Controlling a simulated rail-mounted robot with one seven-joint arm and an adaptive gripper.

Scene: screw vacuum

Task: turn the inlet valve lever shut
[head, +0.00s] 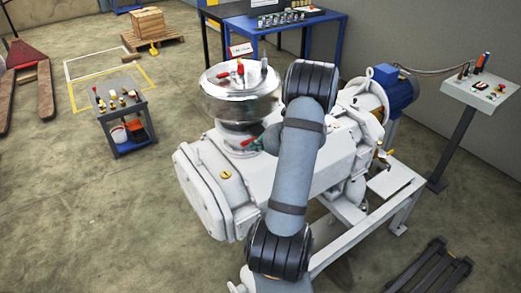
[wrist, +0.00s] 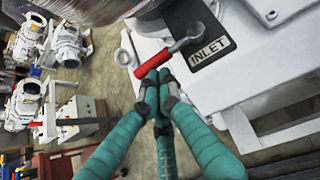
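In the head view my gripper (head: 268,140) is mostly hidden behind my arm.
The white pump body (head: 215,185) fills the middle, with the metal vessel (head: 240,100) above the lever. A control stand (head: 480,95) is at right, a small tool cart (head: 125,115) at left. In the wrist view, more pump units (wrist: 68,45) stand at left. Floor around is mostly open.

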